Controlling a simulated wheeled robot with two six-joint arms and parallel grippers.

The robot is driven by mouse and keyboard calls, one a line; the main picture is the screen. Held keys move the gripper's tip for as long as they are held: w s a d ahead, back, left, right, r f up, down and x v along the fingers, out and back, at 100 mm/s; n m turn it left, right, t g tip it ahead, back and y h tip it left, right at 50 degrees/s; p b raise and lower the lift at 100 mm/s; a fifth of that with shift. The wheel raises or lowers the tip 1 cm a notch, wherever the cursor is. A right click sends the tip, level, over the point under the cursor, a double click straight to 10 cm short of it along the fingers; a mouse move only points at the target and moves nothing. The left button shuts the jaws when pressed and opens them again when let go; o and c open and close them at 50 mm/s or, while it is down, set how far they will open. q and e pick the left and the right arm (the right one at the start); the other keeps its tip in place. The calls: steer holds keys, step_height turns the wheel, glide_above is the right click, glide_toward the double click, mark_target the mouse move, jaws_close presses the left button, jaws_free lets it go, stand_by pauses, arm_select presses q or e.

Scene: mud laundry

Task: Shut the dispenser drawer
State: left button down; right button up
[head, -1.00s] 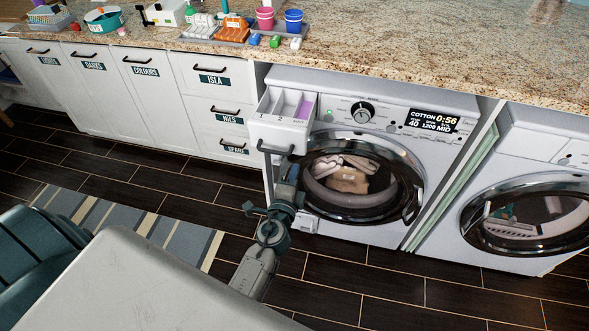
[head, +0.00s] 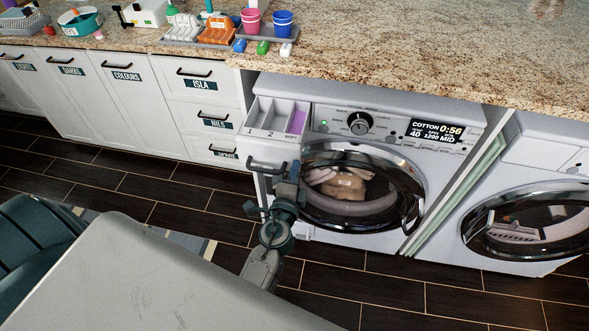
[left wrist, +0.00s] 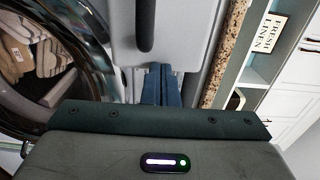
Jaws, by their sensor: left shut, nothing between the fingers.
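The dispenser drawer (head: 258,151) stands pulled out at the upper left of the left washing machine (head: 385,103). Its compartments, marked 1, 2 and SOFT, show from above, with purple in the SOFT one. A dark bar handle (head: 267,167) is on its front. My left gripper (head: 292,172) is shut and empty, just in front of the drawer's lower right side. In the left wrist view its blue fingertips (left wrist: 162,84) point at the pale drawer front (left wrist: 182,30), beside the dark handle (left wrist: 145,24). I cannot tell whether they touch it. My right gripper is not in view.
The round washer door (head: 362,187) is shut, close right of my left arm, with laundry behind its glass. A granite counter (head: 400,50) overhangs the machines. White labelled cabinets (head: 120,85) stand left. A second machine (head: 530,215) stands right.

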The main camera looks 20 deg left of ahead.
mark_target(307, 122)
arm_select(q)
steer(key=b+x, duration=0.1)
steer(key=x, duration=1.7)
steer(key=shift+b, duration=0.3)
steer(key=shift+r, duration=0.3)
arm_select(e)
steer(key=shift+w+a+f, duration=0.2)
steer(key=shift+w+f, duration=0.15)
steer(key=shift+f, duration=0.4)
